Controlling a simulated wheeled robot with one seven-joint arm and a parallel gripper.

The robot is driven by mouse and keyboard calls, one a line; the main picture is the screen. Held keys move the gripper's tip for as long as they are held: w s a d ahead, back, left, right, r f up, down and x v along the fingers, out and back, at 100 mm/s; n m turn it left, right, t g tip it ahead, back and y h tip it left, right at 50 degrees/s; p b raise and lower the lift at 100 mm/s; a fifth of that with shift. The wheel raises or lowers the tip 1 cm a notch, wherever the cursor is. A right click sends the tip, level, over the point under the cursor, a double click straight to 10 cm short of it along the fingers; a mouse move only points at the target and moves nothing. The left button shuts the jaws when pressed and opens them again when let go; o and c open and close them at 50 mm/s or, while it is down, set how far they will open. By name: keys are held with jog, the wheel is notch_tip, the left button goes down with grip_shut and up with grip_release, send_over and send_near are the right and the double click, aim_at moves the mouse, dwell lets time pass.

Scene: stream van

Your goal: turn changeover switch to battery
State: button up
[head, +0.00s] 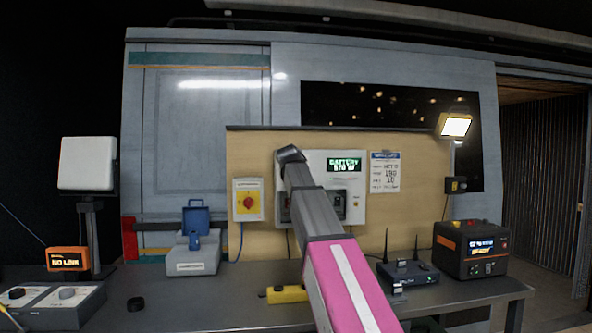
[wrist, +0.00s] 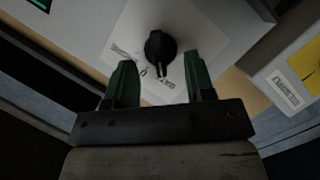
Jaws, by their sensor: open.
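The changeover switch is a black rotary knob (wrist: 160,47) on a white plate (wrist: 200,30) in the wrist view. Its narrow end points down in that picture, near a printed label that seems to read BATT; the other labels are too small to read. My gripper (wrist: 158,72) is open, its two green fingers on either side below the knob, with a gap to it. In the head view my arm hides the gripper and the knob. The white panel (head: 318,163) behind my arm has a green display (head: 345,165) reading BATTERY and a wattage.
A blue-lidded case (head: 197,245), a yellow tool (head: 286,294), a router (head: 408,271) and a black-orange power unit (head: 470,249) stand on the bench (head: 215,296). A lit lamp (head: 455,126) is at right.

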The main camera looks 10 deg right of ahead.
jog(key=v, duration=0.8)
jog(key=shift+s, duration=0.4)
jog(key=shift+r, duration=0.15)
